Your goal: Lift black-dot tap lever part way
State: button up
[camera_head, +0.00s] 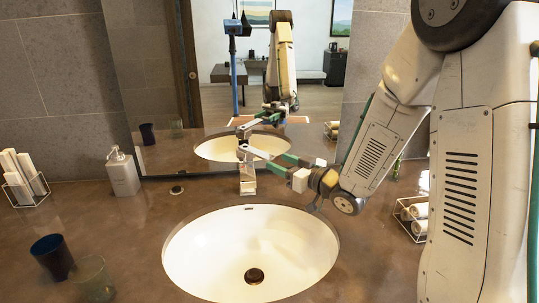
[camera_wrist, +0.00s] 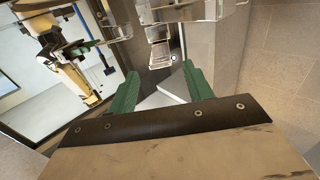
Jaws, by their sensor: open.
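The chrome tap (camera_head: 247,180) stands upright behind the white sink basin (camera_head: 205,258). Its pale flat lever (camera_head: 256,153) juts from the top toward the right of the picture. My gripper (camera_head: 274,164) is at the lever's outer end, coming from the right, with its green fingers open. A pale flat surface lies between the fingers. I cannot tell whether either finger touches the lever.
A mirror (camera_head: 215,105) stands close behind the tap. A soap dispenser (camera_head: 122,173) and a rack of rolled towels (camera_head: 24,178) are at left. A dark cup (camera_head: 52,256) and a clear glass (camera_head: 92,278) stand front left. Another towel rack (camera_head: 414,217) is at right.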

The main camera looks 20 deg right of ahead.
aim_at(263, 154)
jog(key=x, duration=0.7)
jog(key=shift+w+a+f, duration=0.1)
jog(key=shift+w+a, duration=0.05)
jog(key=shift+a, duration=0.05)
jog(key=shift+c, duration=0.3)
